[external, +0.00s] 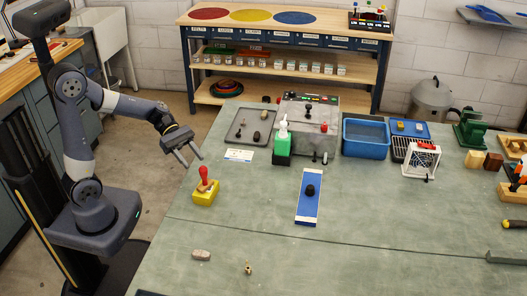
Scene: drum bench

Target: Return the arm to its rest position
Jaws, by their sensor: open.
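My gripper (191,151) is open and empty. It hangs in the air near the left edge of the green bench (400,235), above and to the left of a yellow block with a red knob (205,188). My arm reaches out from its column at the left, bent at the elbow, with the fingers pointing down and to the right. The gripper appears apart from everything on the bench.
A blue board with a black knob (308,208) lies mid-bench. A grey stone (201,255) lies at the front. The bench's front right is largely clear.

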